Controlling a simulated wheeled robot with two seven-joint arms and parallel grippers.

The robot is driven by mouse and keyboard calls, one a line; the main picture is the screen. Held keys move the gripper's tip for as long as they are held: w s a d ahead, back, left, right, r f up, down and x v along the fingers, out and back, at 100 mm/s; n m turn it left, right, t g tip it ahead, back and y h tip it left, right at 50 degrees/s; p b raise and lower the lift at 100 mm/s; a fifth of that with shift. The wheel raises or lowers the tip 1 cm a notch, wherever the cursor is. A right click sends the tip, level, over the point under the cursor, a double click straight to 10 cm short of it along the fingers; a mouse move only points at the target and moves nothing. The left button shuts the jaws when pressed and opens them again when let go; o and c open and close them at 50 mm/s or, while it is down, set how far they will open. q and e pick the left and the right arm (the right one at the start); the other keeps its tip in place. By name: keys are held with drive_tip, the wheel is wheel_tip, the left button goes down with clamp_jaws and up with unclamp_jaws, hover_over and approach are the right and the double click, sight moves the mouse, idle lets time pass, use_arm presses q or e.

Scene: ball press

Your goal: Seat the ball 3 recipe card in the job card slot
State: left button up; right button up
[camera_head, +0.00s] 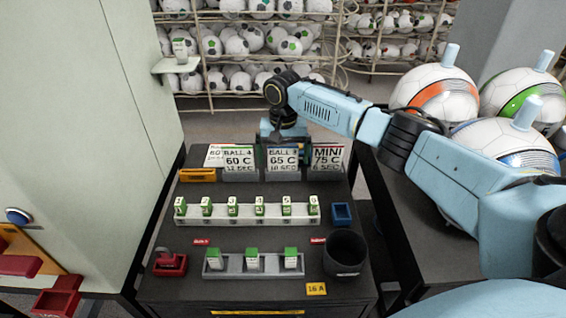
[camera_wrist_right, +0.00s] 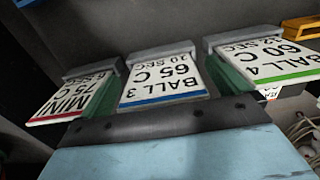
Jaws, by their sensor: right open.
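The ball 3 recipe card (camera_head: 283,162) reads 65 C and stands at the back of the dark table, between the ball 4 card (camera_head: 240,160) and the mini card (camera_head: 328,158). In the right wrist view the ball 3 card (camera_wrist_right: 163,82) has a blue edge stripe and sits in a grey-topped holder. My right gripper (camera_head: 284,140) is open, just above and behind the ball 3 card; its fingertips are not clear. An orange holder (camera_head: 197,175) lies left of the cards; I cannot tell whether it is the job card slot. My left gripper is out of view.
A white rack (camera_head: 247,213) of green-topped pieces and a grey rack (camera_head: 254,264) stand in front. A blue bin (camera_head: 342,213), black cup (camera_head: 345,255) and red block (camera_head: 170,262) are nearby. Large balls (camera_head: 437,92) sit at right; a pale cabinet wall (camera_head: 85,130) borders the left.

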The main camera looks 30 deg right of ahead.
drive_tip(key=shift+c, duration=0.4)
drive_tip(key=c, duration=0.9)
drive_tip(key=shift+c, duration=0.2)
drive_tip(key=shift+r, duration=0.1)
